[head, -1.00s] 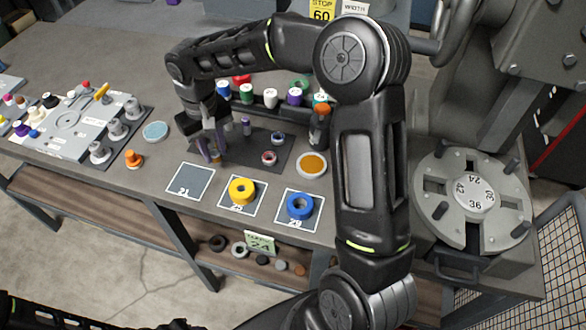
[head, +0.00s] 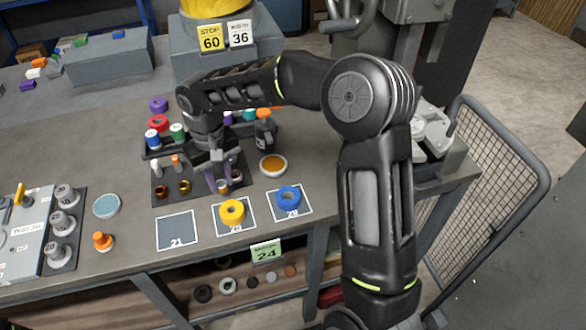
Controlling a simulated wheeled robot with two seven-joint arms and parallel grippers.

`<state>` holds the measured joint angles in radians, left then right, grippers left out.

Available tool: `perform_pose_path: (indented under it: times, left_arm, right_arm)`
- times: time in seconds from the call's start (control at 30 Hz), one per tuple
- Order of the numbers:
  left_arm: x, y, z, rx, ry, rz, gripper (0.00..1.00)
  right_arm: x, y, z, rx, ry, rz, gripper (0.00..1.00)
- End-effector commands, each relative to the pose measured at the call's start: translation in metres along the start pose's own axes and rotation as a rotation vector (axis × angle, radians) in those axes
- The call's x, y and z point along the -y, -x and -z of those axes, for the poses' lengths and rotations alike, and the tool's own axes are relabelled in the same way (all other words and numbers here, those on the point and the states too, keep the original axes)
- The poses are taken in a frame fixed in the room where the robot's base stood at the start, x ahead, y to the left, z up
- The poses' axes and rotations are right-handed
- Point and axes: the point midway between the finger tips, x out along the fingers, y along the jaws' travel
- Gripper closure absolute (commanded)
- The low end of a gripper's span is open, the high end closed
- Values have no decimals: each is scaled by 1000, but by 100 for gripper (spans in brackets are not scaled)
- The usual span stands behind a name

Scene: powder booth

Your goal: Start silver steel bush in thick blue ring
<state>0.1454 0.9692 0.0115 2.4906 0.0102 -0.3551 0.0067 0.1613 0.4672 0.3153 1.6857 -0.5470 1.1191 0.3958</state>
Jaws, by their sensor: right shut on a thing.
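The thick blue ring (head: 289,198) lies flat on the right-hand marked square at the table's front edge, its hole facing up. My right gripper (head: 222,183) points down over the dark mat (head: 205,198), left of the blue ring and apart from it. Its purple fingers are shut on a small bush at the mat's front right. The fingers partly hide the bush, and its colour is hard to tell. Another small bush (head: 237,177) stands just right of the fingers. My left gripper is out of view.
A yellow ring (head: 232,211) lies on the middle square, left of the blue ring. The left square (head: 177,231) is empty. An amber dish (head: 272,165) is behind the blue ring. A rack of coloured spools (head: 178,132) stands behind.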

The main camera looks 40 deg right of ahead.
Motion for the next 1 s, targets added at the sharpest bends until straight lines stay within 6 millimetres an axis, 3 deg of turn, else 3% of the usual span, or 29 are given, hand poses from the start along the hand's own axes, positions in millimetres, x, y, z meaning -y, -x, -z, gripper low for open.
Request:
perform_pose_path:
  times: [0.27, 0.47, 0.67, 1.0]
  left_arm:
    - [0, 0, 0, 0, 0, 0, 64]
    - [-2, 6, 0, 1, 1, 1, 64]
    - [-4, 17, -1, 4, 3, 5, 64]
    - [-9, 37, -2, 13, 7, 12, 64]
  right_arm:
    - [-1, 1, 0, 0, 6, 0, 100]
    - [-16, 9, -8, -1, 129, 5, 100]
    - [-50, 28, -29, -7, 466, 13, 100]
    - [-109, 59, -84, -7, 1214, 5, 100]
